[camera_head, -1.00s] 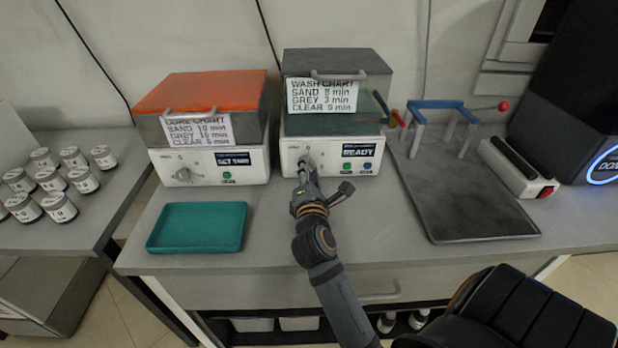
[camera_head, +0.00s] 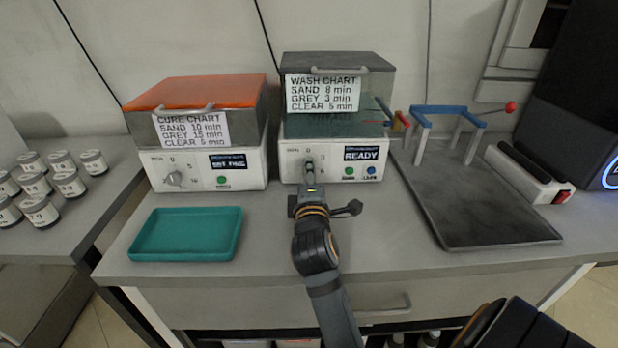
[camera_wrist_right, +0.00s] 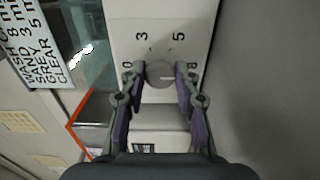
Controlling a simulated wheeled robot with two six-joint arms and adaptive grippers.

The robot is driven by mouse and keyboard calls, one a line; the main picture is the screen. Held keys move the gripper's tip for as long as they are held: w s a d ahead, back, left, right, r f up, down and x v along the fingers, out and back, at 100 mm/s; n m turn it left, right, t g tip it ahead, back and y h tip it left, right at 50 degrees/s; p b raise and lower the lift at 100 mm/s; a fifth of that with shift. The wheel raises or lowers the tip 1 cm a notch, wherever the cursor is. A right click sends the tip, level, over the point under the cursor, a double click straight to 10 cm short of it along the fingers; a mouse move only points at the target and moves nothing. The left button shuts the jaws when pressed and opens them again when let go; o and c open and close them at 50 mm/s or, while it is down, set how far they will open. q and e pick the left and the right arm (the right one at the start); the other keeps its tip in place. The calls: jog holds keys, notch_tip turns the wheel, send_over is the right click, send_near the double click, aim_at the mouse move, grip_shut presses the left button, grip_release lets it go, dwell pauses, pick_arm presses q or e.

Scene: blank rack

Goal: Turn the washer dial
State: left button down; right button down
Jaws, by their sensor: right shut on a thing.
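A pale mark on the dial points right, towards the 8 side. My right gripper (camera_wrist_right: 159,82) is shut on the dial, one finger on each side. In the head view the right gripper (camera_head: 309,171) hides most of the dial. My left gripper is not in view.
The wash chart (camera_head: 322,93) reads SAND 8, GREY 3, CLEAR 5. A curing unit (camera_head: 208,170) with an orange lid stands left. A teal tray (camera_head: 186,254) lies in front of it. A dark tray (camera_head: 490,215) and blue-topped stand (camera_head: 447,110) are right. Several jars (camera_head: 70,185) stand far left.

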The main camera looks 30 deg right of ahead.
dwell(0.3)
jog(key=c, duration=1)
grip_release()
